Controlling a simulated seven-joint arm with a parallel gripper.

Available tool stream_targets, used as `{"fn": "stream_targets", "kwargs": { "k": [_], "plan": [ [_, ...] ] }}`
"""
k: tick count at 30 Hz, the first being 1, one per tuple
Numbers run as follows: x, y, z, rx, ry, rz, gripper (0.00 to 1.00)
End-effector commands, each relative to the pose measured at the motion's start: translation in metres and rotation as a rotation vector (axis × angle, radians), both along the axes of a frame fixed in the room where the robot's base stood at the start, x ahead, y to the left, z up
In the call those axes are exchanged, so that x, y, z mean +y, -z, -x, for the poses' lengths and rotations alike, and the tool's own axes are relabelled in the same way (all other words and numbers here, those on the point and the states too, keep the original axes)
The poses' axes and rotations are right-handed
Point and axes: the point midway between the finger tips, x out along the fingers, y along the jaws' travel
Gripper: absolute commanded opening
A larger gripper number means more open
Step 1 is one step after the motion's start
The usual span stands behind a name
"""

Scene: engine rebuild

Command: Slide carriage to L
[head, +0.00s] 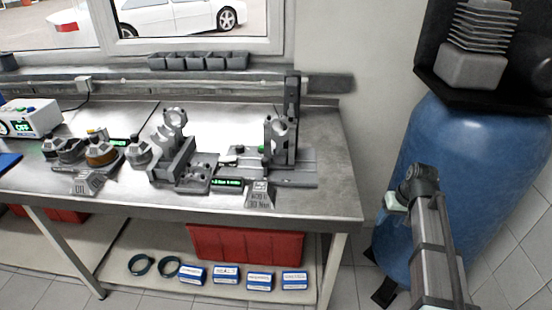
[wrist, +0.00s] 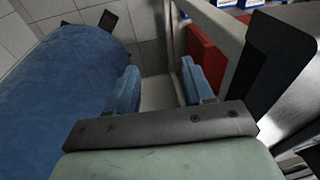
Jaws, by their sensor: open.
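Two grey fixtures stand on the steel bench in the head view. One (head: 172,160) is left of centre, a tilted forked part in a blocky holder. The other (head: 279,145) is an upright with a notched top, standing on a flat grey base plate (head: 290,178). I cannot tell which of them is the carriage, and no L mark is readable. My gripper (wrist: 158,80) shows in the wrist view with its two blue fingers apart and nothing between them. It is off the bench's right end, beside the blue tank, and touches neither fixture.
The blue tank (head: 470,190) stands right of the bench, close to my arm. On the bench are small signs (head: 260,194), a control box (head: 32,117) and dark cups (head: 62,148). A red bin (head: 245,243) and small boxes (head: 259,281) are below. The bench's right end is clear.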

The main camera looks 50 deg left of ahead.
Motion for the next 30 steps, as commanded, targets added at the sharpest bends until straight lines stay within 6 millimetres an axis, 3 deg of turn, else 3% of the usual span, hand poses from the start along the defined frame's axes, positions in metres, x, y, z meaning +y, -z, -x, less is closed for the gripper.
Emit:
{"fn": "stream_targets", "kwargs": {
  "k": [1, 11, 14, 18, 24, 30],
  "plan": [
    [0.017, -0.022, 0.0, -0.017, -0.025, -0.015, 0.52],
    [0.104, -0.142, 0.032, -0.102, -0.197, -0.099, 0.52],
    [0.138, -0.184, 0.053, -0.131, -0.273, -0.128, 0.52],
    [0.189, -0.234, 0.098, -0.168, -0.408, -0.16, 0.52],
    [0.246, -0.264, 0.162, -0.198, -0.581, -0.179, 0.52],
    [0.277, -0.271, 0.203, -0.211, -0.685, -0.183, 0.52]
  ]
}}
